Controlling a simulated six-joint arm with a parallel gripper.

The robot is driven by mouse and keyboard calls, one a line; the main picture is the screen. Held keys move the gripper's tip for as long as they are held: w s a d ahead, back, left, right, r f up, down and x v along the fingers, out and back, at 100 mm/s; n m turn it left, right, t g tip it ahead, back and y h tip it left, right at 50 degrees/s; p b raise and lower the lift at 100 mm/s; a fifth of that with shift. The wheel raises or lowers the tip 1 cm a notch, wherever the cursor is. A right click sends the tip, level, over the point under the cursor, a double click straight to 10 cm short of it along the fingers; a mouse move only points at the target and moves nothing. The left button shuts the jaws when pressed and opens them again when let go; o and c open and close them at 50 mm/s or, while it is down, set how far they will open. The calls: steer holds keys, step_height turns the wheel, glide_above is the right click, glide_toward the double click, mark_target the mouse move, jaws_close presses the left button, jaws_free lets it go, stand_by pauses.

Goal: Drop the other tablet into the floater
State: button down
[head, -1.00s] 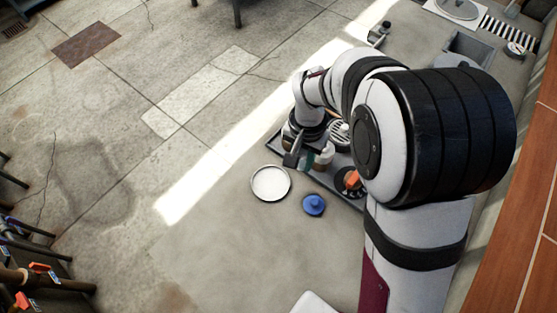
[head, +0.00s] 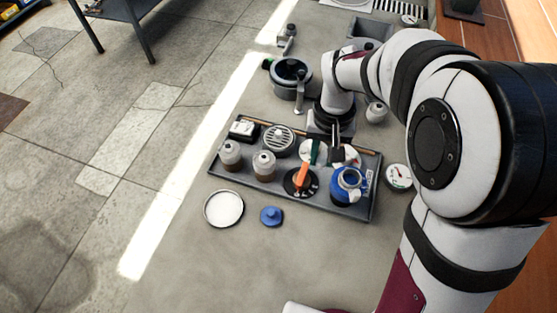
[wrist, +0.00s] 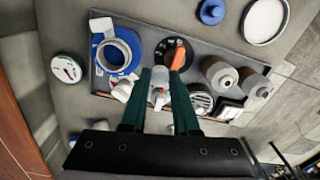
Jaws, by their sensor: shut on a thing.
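The floater (head: 350,187) is a blue, open-topped pot at the right end of the grey tray (head: 282,198); it also shows in the wrist view (wrist: 118,51). My gripper (head: 327,153) is above the tray, beside the floater and to its left in the head view. A blue lid (head: 271,216) with a knob lies on the ground in front of the tray.
A white round dish (head: 223,208) lies left of the lid. The tray also holds two capped bottles (head: 264,166), a black dial with an orange handle (head: 301,181) and a round grate (head: 278,139). A gauge (head: 398,177) stands right of the tray and a dark pot (head: 291,76) behind it.

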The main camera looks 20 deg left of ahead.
glide_toward(355, 169)
steer(key=s+f, duration=0.2)
steer(key=shift+s+a+f, duration=0.1)
steer(key=shift+f, duration=0.8)
steer(key=shift+s+a+f, duration=0.1)
steer(key=shift+f, duration=0.8)
steer(key=shift+f, duration=0.35)
steer(key=c, duration=0.6)
jaws_free()
